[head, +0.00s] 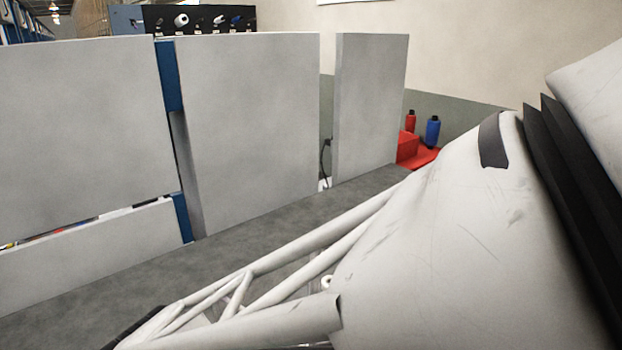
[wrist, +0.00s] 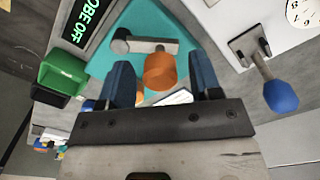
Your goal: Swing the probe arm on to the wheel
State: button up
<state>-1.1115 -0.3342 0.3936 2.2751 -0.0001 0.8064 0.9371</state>
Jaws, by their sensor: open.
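In the wrist view my gripper (wrist: 161,62) is open, with its two blue fingers spread. A short arm (wrist: 148,46) with a grey bar and an orange knob (wrist: 158,76) lies over a teal panel (wrist: 143,22); it looks like the probe arm. The knob shows between my fingers, with a gap on each side; I cannot tell how far it is below them. A dark display (wrist: 83,27) beside the panel shows green letters reading "OBE OFF", its start cut off. I cannot make out the wheel. My gripper does not show in the head view.
In the wrist view a lever with a blue knob (wrist: 281,96) stands to the right, a dial (wrist: 304,12) above it. A green box (wrist: 63,70) is at the left. In the head view tall grey panels (head: 248,120) stand behind a dark surface (head: 215,262).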

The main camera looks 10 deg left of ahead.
grip_shut()
dwell(0.4)
jog(key=shift+w+m, duration=0.15)
jog(key=shift+m, duration=0.15)
jog(key=m, duration=0.1)
jog(key=w+m, duration=0.1)
jog(key=m, duration=0.1)
jog(key=shift+d, duration=0.15)
jog(key=shift+w+d+m, duration=0.25)
jog(key=shift+w+m, duration=0.15)
jog(key=shift+m, duration=0.75)
jog(key=shift+w+d+m, duration=0.25)
jog(key=shift+w+m, duration=0.15)
jog(key=shift+m, duration=0.75)
grip_release()
